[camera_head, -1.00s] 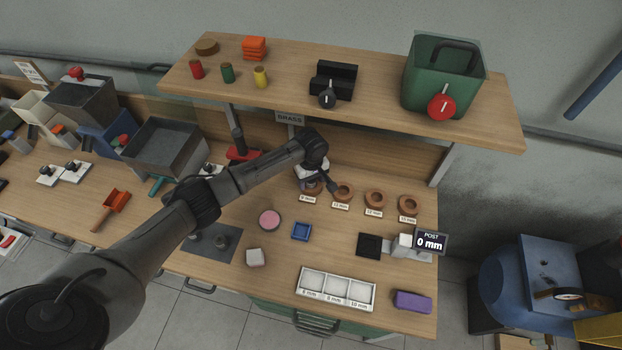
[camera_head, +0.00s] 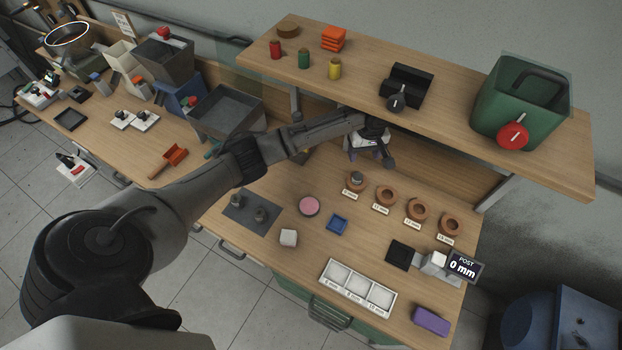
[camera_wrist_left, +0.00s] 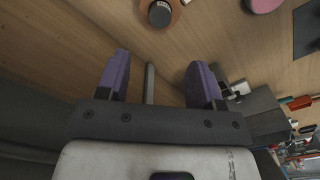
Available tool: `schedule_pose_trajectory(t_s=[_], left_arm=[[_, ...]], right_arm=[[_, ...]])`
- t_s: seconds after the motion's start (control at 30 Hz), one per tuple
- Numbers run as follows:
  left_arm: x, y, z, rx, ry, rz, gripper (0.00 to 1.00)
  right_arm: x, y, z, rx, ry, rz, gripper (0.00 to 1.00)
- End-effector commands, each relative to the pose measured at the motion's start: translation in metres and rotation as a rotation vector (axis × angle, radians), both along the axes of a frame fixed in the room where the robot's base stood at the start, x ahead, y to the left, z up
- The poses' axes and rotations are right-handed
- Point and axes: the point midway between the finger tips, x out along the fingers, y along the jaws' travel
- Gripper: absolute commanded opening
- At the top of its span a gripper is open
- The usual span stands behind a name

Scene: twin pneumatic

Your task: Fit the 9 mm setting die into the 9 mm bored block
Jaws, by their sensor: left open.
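The leftmost brown bored block (camera_head: 352,189) stands on the bench, at the left end of a row of ring-shaped blocks; its label is too small to read surely. A grey cylindrical die (camera_head: 357,177) stands upright in its bore, its top above the rim. The wrist view also shows this block (camera_wrist_left: 175,17) and die (camera_wrist_left: 159,15) at the top edge; how deep the die sits, I cannot tell. My left gripper (camera_head: 368,153) is open and empty, above and behind the block; its purple fingers (camera_wrist_left: 157,62) are apart from the die. My right gripper is out of view.
Several other ring blocks (camera_head: 386,194) stand to the right. A dark mat (camera_head: 238,215) holds two grey dies. The overhead shelf (camera_head: 440,115) is close to my left gripper.

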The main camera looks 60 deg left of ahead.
Motion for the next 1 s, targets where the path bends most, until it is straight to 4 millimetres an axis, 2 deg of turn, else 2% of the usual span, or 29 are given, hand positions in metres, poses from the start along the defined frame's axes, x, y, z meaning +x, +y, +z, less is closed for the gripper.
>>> schedule_pose_trajectory(t_s=[0.13, 0.27, 0.4, 0.53, 0.67, 0.8, 1.0], left_arm=[[-0.006, -0.008, -0.009, -0.001, 0.000, -0.039, 0.61], [-0.030, -0.039, -0.041, -0.009, -0.012, -0.201, 0.61], [-0.082, -0.088, -0.086, -0.030, -0.059, -0.480, 0.61], [-0.136, -0.124, -0.110, -0.041, -0.128, -0.714, 0.61], [-0.182, -0.145, -0.120, -0.036, -0.187, -0.875, 0.61], [-0.234, -0.157, -0.121, -0.009, -0.246, -1.022, 0.61], [-0.301, -0.155, -0.107, 0.075, -0.292, -1.176, 0.61]], right_arm=[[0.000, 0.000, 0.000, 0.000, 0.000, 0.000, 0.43], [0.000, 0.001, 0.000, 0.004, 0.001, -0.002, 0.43], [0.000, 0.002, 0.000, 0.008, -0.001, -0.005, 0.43], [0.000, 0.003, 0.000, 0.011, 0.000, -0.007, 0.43], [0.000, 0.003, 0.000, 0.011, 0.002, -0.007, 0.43], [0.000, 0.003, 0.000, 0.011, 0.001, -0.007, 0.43], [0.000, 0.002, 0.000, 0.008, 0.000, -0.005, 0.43]])
